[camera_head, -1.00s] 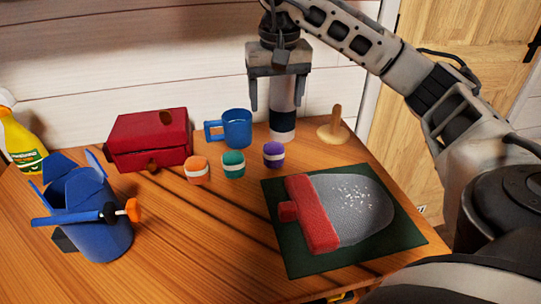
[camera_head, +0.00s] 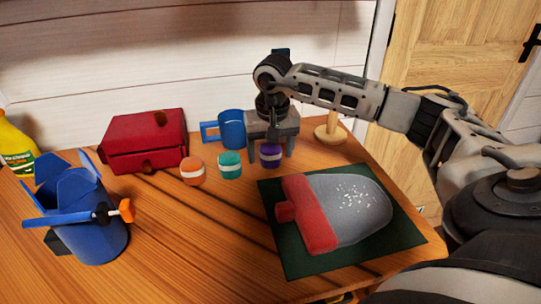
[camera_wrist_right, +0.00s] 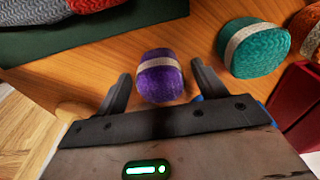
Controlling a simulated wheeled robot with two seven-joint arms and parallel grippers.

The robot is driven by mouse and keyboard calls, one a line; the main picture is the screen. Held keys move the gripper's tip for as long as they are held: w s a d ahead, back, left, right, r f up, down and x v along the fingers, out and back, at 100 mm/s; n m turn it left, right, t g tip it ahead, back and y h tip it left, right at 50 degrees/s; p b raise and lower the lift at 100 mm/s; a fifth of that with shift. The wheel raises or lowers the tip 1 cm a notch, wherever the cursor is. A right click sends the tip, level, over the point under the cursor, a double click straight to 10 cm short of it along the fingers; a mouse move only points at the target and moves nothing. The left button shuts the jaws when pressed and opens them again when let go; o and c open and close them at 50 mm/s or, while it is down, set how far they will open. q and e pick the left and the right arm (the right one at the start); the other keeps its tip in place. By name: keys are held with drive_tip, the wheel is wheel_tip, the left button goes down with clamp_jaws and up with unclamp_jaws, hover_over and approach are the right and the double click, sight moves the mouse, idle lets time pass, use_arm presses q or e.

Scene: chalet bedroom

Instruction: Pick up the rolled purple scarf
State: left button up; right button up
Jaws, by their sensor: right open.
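The rolled purple scarf (camera_head: 270,154) with a pale band stands on the wooden table, at the right end of a row of rolls. My right gripper (camera_head: 271,152) is open just above and behind it, fingers pointing down. In the right wrist view the purple scarf (camera_wrist_right: 160,76) lies between and slightly beyond the two open fingertips (camera_wrist_right: 160,82), with a gap on each side. My left gripper is not in view.
A teal roll (camera_head: 230,165) and an orange roll (camera_head: 193,171) stand to the left. A blue mug (camera_head: 230,129) and red box (camera_head: 146,142) are behind. A green mat (camera_head: 285,262) bearing a red-and-grey hat lies in front. A wooden stand (camera_head: 331,131) is at right.

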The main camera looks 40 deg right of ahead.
drive_tip(key=shift+f, duration=0.15)
drive_tip(key=c, duration=1.1)
drive_tip(key=shift+o, duration=0.2)
